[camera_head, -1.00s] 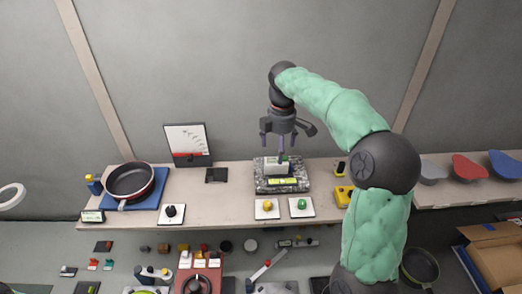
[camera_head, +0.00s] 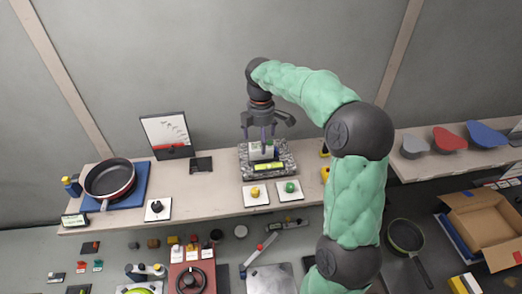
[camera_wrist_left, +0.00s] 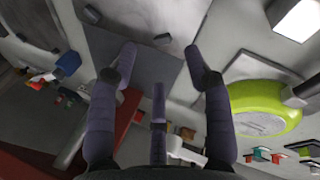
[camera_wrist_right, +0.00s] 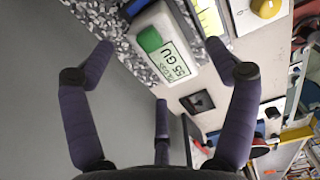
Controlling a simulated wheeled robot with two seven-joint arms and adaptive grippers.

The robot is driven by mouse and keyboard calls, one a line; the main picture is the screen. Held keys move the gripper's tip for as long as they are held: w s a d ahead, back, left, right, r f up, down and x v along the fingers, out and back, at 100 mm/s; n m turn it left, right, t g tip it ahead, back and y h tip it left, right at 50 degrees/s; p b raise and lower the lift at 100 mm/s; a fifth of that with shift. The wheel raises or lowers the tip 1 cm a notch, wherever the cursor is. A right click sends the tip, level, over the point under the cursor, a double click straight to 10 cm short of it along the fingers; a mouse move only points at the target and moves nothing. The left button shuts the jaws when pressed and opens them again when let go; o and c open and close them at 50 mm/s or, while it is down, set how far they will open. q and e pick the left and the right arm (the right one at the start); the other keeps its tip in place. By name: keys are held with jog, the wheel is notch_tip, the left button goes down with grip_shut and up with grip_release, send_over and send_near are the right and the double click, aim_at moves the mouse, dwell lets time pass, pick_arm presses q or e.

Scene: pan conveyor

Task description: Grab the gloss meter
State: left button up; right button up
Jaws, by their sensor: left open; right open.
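In the head view the gloss meter (camera_head: 257,153) is on the shelf's granite block, partly covered by fingers. My right gripper (camera_head: 259,135) is open just above it; in the right wrist view its fingertips (camera_wrist_right: 160,48) spread to either side of the meter without visible grip. My left gripper (camera_wrist_left: 161,51) is open and empty, out of the head view.
On the shelf (camera_head: 220,195) stand a pan (camera_head: 110,178) on a blue mat, a chart board (camera_head: 166,135), and yellow (camera_head: 256,192) and green (camera_head: 289,189) buttons in front of the block. A lower bench holds many small items.

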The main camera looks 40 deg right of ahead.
aim_at(260, 143)
pick_arm(q)
jog(key=shift+r, duration=0.15)
pick_arm(e)
jog(key=shift+f, duration=1.55)
jog(key=shift+w, duration=0.1)
jog(key=c, duration=1.7)
jog(key=shift+o, duration=0.2)
jog(key=shift+r, duration=0.1)
pick_arm(q)
jog(key=shift+r, duration=0.15)
pick_arm(e)
jog(key=shift+r, duration=0.1)
